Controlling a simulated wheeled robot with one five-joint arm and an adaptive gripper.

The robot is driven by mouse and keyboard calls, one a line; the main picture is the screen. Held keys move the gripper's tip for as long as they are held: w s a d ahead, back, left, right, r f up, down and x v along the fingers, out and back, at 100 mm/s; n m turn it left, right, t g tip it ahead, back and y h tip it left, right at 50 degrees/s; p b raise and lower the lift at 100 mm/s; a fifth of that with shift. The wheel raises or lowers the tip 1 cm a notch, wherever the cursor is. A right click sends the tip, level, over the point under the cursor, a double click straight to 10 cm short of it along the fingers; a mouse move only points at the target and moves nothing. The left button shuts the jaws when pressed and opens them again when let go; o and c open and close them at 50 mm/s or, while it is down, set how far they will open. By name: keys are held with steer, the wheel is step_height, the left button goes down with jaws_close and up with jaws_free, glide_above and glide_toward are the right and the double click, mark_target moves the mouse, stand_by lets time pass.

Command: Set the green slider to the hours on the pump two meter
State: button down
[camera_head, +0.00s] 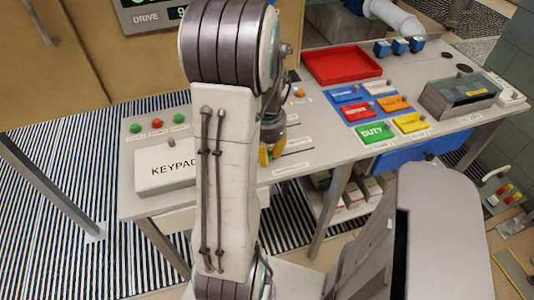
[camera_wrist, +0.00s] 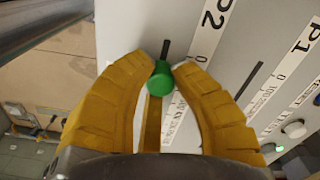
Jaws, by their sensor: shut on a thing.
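The green slider (camera_wrist: 160,85) is a round green knob in the wrist view, at a dark slot in the panel. Part of the slot (camera_wrist: 165,48) shows beyond the knob; the rest is hidden by my gripper. The yellow fingers of my gripper (camera_wrist: 164,67) are shut on the knob, one on each side. A white scale strip (camera_wrist: 207,28) marked P2 with a 0 runs beside it. In the head view my gripper (camera_head: 265,156) is at the console, mostly hidden behind my arm, and the green slider is not visible. No pump two meter can be made out.
A second scale strip (camera_wrist: 300,45) marked P1 lies right of P2. In the head view, the console holds a KEYPAD box (camera_head: 165,165), a red tray (camera_head: 341,64) and several coloured blocks. A display labelled DRIVE (camera_head: 150,18) is partly visible at the top.

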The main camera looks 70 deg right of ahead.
mark_target(304, 150)
steer(key=s+d, duration=0.2)
steer(key=s+d+b, duration=0.1)
steer(key=s+d, duration=0.1)
steer(key=s, duration=0.1)
steer(key=s+d, duration=0.2)
steer(key=s, duration=0.1)
steer(key=shift+s+d+f, duration=0.1)
steer(key=shift+s, duration=0.15)
steer(key=c, duration=1)
jaws_free()
steer(key=shift+c, duration=0.2)
step_height(304, 150, up, 12)
